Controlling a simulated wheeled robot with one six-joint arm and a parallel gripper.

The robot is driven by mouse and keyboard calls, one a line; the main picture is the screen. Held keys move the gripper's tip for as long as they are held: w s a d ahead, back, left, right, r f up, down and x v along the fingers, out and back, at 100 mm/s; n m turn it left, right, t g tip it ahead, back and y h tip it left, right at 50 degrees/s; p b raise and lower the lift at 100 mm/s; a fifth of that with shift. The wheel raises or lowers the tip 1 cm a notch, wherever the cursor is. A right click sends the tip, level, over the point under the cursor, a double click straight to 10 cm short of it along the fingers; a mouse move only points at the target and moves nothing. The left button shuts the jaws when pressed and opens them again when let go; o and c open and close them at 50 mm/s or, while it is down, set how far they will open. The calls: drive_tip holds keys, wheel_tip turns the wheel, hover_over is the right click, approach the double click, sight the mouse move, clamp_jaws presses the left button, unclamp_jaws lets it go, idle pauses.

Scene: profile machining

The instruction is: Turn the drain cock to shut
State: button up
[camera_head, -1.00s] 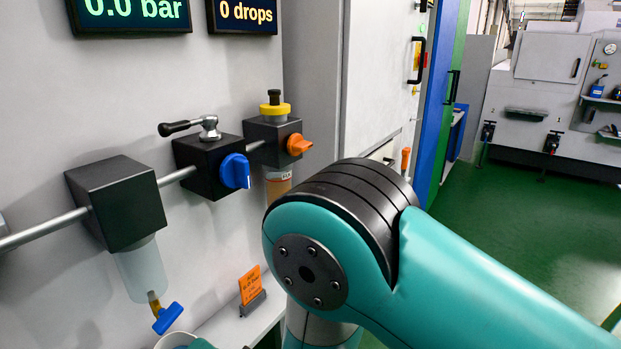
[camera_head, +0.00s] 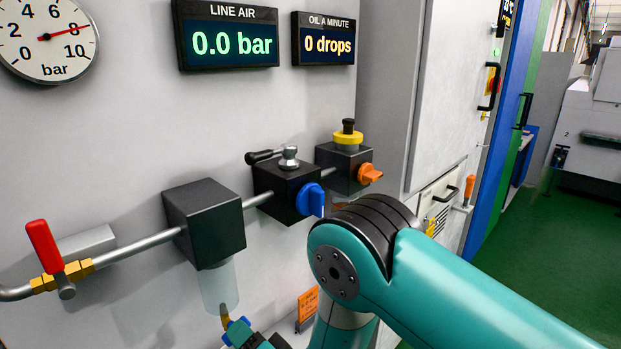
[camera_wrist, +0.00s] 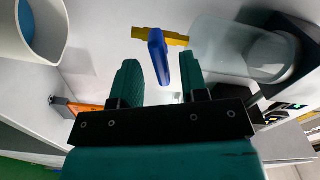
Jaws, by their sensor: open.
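The drain cock has a blue handle (camera_head: 237,332) and a brass body (camera_head: 225,315) under the clear bowl (camera_head: 219,288) of the left black block. In the wrist view the blue handle (camera_wrist: 159,58) lies across the brass body (camera_wrist: 172,38), beside the clear bowl (camera_wrist: 235,48). My gripper (camera_wrist: 160,66) is open, with one green finger on each side of the handle. A gap shows on both sides. In the head view my gripper (camera_head: 258,340) is at the bottom edge and partly hides the handle.
A white cup (camera_wrist: 52,42) with blue inside is left in the wrist view. An orange tag (camera_head: 308,303) stands close right of my gripper. A red-handled valve (camera_head: 44,247) and a blue knob (camera_head: 310,200) are on the pipe line. The line air display (camera_head: 230,42) reads 0.0 bar.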

drive_tip(key=shift+s+a, duration=0.1)
clamp_jaws()
drive_tip(key=shift+f, duration=0.1)
drive_tip(key=shift+m+b, duration=2.1)
drive_tip(key=shift+b, duration=0.05)
drive_tip(key=shift+o, duration=0.6)
unclamp_jaws()
